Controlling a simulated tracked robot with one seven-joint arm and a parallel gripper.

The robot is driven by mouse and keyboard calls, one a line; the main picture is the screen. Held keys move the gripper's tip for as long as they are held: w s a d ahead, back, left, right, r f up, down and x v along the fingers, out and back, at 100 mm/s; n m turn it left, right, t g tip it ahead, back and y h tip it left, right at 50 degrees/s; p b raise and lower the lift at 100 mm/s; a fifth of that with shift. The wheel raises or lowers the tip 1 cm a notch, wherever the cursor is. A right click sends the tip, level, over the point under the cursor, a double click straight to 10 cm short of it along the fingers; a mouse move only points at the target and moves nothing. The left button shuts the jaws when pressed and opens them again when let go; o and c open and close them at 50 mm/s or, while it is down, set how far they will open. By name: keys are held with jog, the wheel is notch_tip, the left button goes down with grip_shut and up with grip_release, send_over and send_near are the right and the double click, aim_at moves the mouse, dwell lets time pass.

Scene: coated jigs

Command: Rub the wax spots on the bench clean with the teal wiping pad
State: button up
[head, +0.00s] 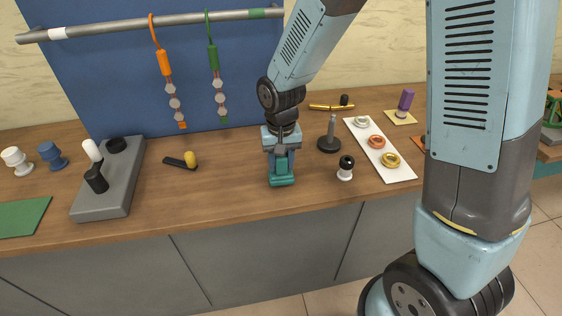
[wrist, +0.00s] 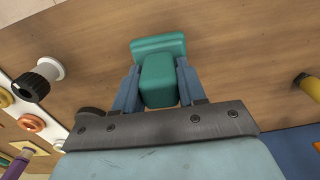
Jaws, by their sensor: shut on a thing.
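The teal wiping pad (head: 281,180) is held in my gripper (head: 281,163) over the middle of the wooden bench (head: 235,192). In the wrist view the pad's block (wrist: 158,82) sits between my two blue fingers (wrist: 157,90), which are shut on it. Its wider face (wrist: 158,45) is beyond the fingertips. The pad is at or very near the bench top; I cannot tell if it touches. I see no wax spots in either view; any under the pad or behind my arm are hidden.
A black-and-white knob (head: 346,168) and a white strip with rings (head: 380,150) are right of the pad. A dark stand with a post (head: 329,143) is behind right. A yellow-ended black tool (head: 181,161) lies left, beside a grey block (head: 112,185). Chains hang from a rail (head: 150,25).

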jog(key=shift+s+d+f, duration=0.1)
jog(key=shift+s+d, duration=0.05)
jog(key=shift+s, duration=0.65)
jog(key=shift+s+d, duration=0.2)
jog(key=shift+s, duration=0.6)
jog(key=shift+s+d+f, duration=0.1)
jog(key=shift+s+d, duration=0.05)
jog(key=shift+s, duration=0.65)
jog(key=shift+f, duration=0.55)
jog(key=shift+s+d+r, duration=0.1)
jog(key=shift+s, duration=0.3)
jog(key=shift+w, duration=0.1)
jog(key=shift+w+a, duration=0.2)
jog(key=shift+w, duration=0.55)
jog(key=shift+s, duration=0.15)
jog(key=shift+s+d, duration=0.25)
jog(key=shift+s, duration=0.4)
